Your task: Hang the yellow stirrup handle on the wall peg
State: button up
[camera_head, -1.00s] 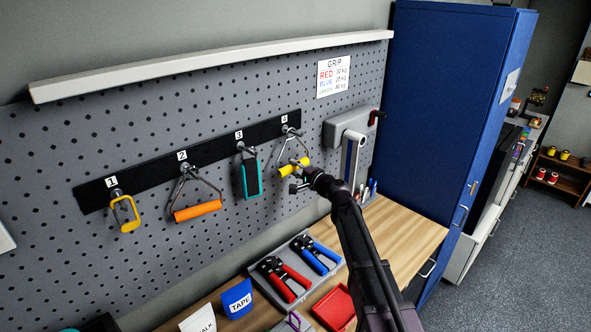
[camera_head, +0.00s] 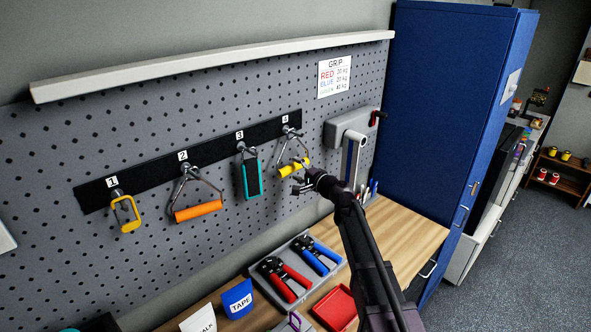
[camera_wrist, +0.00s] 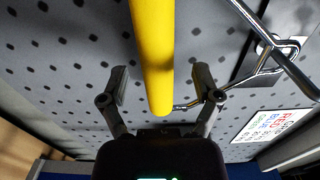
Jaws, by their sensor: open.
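The yellow stirrup handle (camera_head: 294,168) hangs by its metal frame from the peg (camera_head: 288,131) marked 4 on the black strip. In the wrist view its yellow grip (camera_wrist: 153,55) runs between the two fingers, with clear gaps on both sides. The metal frame and peg show at the upper right there. My gripper (camera_head: 302,183) is open at the lower right of the handle in the head view. In the wrist view the open gripper (camera_wrist: 160,90) has its fingers on either side of the grip, not closed on it.
Other handles hang left: a teal-edged one (camera_head: 251,179), an orange stirrup (camera_head: 198,210) and a yellow-framed one (camera_head: 127,213). A grey wall device (camera_head: 350,130) is close on the right. Below, the wooden bench (camera_head: 405,232) holds a tray of grippers (camera_head: 338,265) and a red bin (camera_head: 336,308).

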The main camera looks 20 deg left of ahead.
jog(key=v, duration=1.1)
jog(key=shift+s, duration=0.1)
jog(key=s+d+f+n+g+h+b, duration=0.35)
jog(key=s+d+f+h, duration=0.35)
jog(key=d+f, duration=0.4)
jog(key=s+d+f+n+g+h+b, duration=0.3)
jog(key=s+d+f+g+h, duration=0.1)
jog(key=s+d+f, duration=0.65)
jog(key=s+d+f+h, duration=0.2)
jog(key=d, duration=0.3)
jog(key=s+d+f+g+h+b, duration=0.1)
jog(key=s+d+f+h, duration=0.1)
jog(key=d, duration=0.4)
jog(key=shift+s+f+h, duration=0.3)
jog(key=shift+s+f, duration=0.1)
jog(key=shift+s, duration=0.25)
jog(key=shift+m+g, duration=0.25)
